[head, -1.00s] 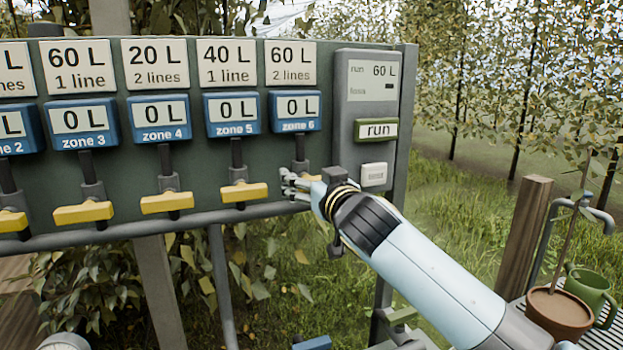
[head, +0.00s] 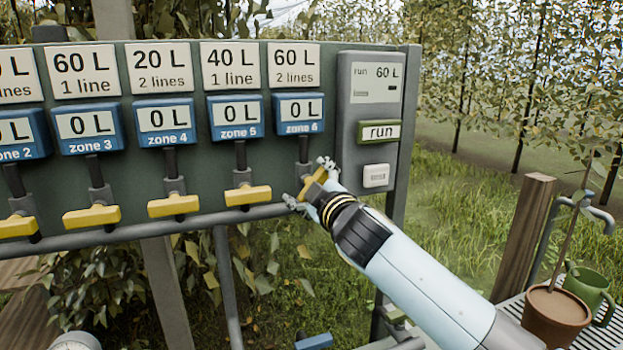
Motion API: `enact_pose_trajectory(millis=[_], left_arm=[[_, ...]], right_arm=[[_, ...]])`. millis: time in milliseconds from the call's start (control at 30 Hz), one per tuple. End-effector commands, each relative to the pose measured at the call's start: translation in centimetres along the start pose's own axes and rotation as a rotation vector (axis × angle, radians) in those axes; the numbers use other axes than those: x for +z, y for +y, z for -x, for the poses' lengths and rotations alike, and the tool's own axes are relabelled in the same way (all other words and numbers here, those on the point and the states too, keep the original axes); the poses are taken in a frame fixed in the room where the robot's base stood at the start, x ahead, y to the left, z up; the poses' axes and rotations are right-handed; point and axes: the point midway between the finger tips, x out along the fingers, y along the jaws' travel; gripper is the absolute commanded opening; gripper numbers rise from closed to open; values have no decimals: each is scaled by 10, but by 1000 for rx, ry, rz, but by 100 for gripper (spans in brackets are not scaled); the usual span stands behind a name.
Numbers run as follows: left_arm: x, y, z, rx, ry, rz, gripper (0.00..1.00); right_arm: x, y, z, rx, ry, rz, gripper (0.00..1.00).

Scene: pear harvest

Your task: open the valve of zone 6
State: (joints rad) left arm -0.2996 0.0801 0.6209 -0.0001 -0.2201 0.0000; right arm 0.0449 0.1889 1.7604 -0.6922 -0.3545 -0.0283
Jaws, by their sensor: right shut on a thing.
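The zone 6 valve has a yellow handle (head: 313,183) below its blue meter (head: 301,113), which reads 0 L. The handle is tilted steeply, its upper end to the right, unlike the level handles beside it. My right gripper (head: 308,185) is shut on this handle, with one finger near its upper end and one near its lower left end. The gripper covers part of the handle. The white plate (head: 293,66) above reads 60 L, 2 lines. My left gripper is not in view.
Yellow handles of zone 5 (head: 247,195), zone 4 (head: 173,206) and zone 3 (head: 91,216) sit level to the left. A grey control box (head: 351,140) with a run label stands right of zone 6. A potted plant (head: 556,318) stands at lower right.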

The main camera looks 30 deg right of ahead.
Motion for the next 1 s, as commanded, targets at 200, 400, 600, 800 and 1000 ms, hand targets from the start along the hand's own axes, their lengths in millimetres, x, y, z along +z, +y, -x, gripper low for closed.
enact_pose_trajectory(millis=[200,400,600,800,1000], left_arm=[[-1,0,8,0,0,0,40],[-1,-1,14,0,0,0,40],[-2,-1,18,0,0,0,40],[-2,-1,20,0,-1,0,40],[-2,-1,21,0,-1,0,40]], right_arm=[[-1,-2,0,-1,0,205,46],[0,-4,0,0,0,383,46],[1,-6,0,0,1,531,46],[2,-6,0,0,1,633,46],[2,-7,0,0,0,686,46]])
